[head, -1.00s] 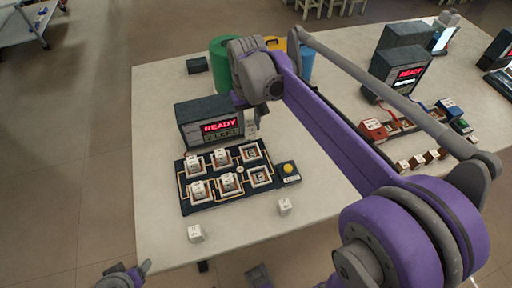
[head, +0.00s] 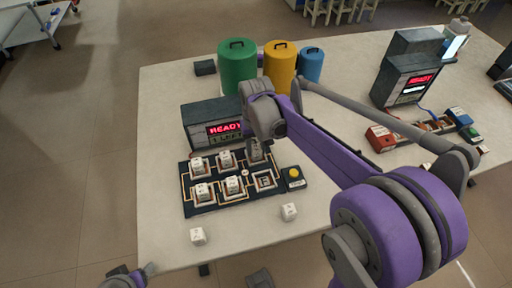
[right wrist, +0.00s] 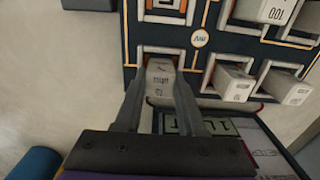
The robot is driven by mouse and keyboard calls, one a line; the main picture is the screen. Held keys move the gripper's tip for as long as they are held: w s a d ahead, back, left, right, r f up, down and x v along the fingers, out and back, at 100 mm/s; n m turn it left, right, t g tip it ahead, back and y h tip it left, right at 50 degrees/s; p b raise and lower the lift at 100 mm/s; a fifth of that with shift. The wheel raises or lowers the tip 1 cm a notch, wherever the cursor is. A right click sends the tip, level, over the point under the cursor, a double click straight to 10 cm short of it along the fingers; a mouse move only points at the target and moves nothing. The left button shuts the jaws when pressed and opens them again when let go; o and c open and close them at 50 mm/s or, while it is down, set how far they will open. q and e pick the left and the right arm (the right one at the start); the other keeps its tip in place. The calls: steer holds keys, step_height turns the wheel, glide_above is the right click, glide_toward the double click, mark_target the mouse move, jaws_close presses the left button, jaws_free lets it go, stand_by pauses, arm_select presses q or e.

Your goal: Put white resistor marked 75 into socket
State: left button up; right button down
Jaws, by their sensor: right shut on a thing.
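My right gripper (right wrist: 160,85) is shut on a white resistor (right wrist: 158,82) with small dark print that I cannot read clearly. In the right wrist view it is at a framed socket (right wrist: 150,52) of the dark board (right wrist: 203,20); I cannot tell if it is seated. In the head view my right gripper (head: 256,152) covers the board's far right socket. The near right socket (head: 265,180) is empty. Other sockets hold white resistors (head: 198,164). My left gripper (head: 138,275) shows only partly at the bottom edge; its opening is unclear.
A box with a red READY display (head: 222,129) stands behind the board. Two loose white blocks (head: 198,236) (head: 289,211) lie in front. A yellow button (head: 294,173) is at the board's right. Green, yellow and blue bins (head: 238,68) stand at the back.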

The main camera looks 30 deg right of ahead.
mark_target(256, 148)
steer(key=shift+f, duration=0.2)
arm_select(q)
steer(key=shift+f, duration=0.1)
arm_select(e)
steer(key=c, duration=0.5)
jaws_free()
steer(key=shift+r, duration=0.1)
arm_select(q)
steer(key=shift+w+r+p, duration=0.1)
steer(key=shift+r+p, duration=0.65)
steer(key=shift+r, duration=0.15)
arm_select(e)
step_height(256, 148, up, 12)
steer(key=shift+r, duration=0.15)
